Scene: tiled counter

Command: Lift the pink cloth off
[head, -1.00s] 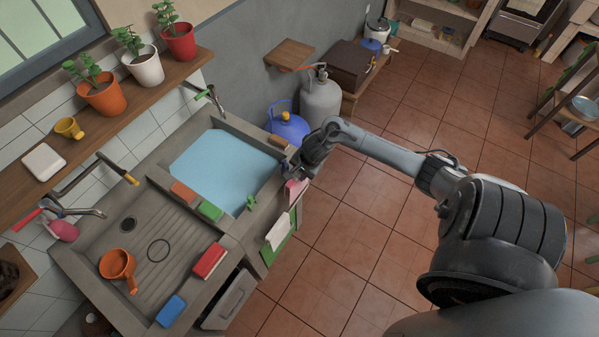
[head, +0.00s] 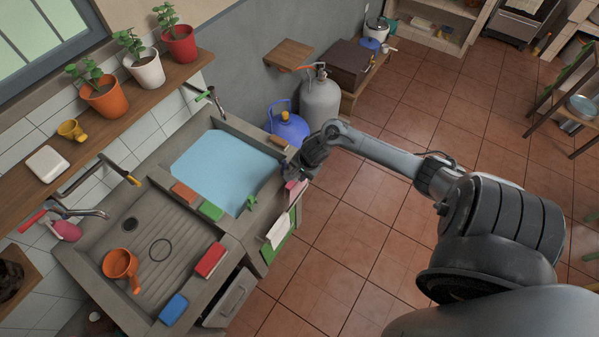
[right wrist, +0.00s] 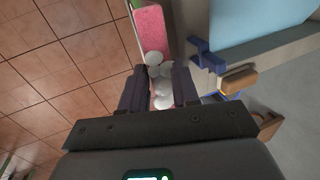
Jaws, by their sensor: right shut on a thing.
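The pink cloth (head: 296,187) hangs at the front edge of the sink, just below my right gripper (head: 291,172). In the right wrist view a flat pink strip of it (right wrist: 151,28) lies beyond the fingers. My right gripper (right wrist: 160,92) has its two fingers on either side of rounded white shapes (right wrist: 163,72) with a little pink among them, and it is shut on the cloth. The exact contact is partly hidden. My left gripper is not in view.
The sink basin (head: 222,170) holds blue water. A white cloth (head: 279,231) and a green cloth (head: 280,249) hang beside the pink one. A brown block (head: 278,142) lies on the rim. A blue gas bottle (head: 290,128) stands behind. Tiled floor is free to the right.

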